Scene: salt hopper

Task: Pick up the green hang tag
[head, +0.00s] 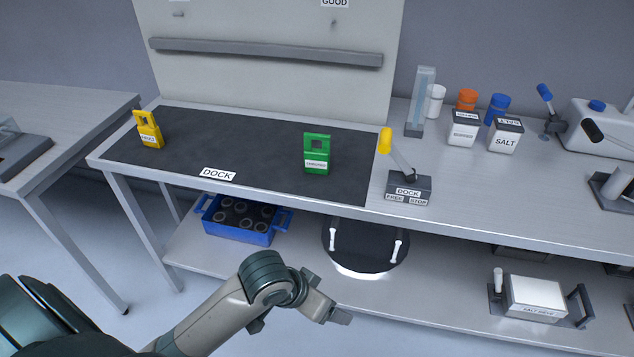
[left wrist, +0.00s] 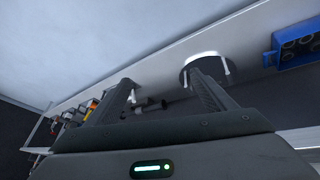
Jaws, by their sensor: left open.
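The green hang tag (head: 317,153) stands upright on the dark dock mat (head: 240,150), toward the mat's right end. It has a hole near its top and a white label. My left gripper (head: 340,316) is in front of the table, lower than the tabletop and well apart from the tag. In the left wrist view my left gripper (left wrist: 165,90) shows two separated fingers with nothing between them. The green tag cannot be made out in the left wrist view. My right gripper is in neither view.
A yellow tag (head: 148,130) stands at the mat's left end. A dock lever (head: 400,160) with a yellow knob stands right of the green tag. The table's front edge lies between my gripper and the mat. A blue crate (head: 240,232) and a round black item (head: 365,246) occupy the lower shelf.

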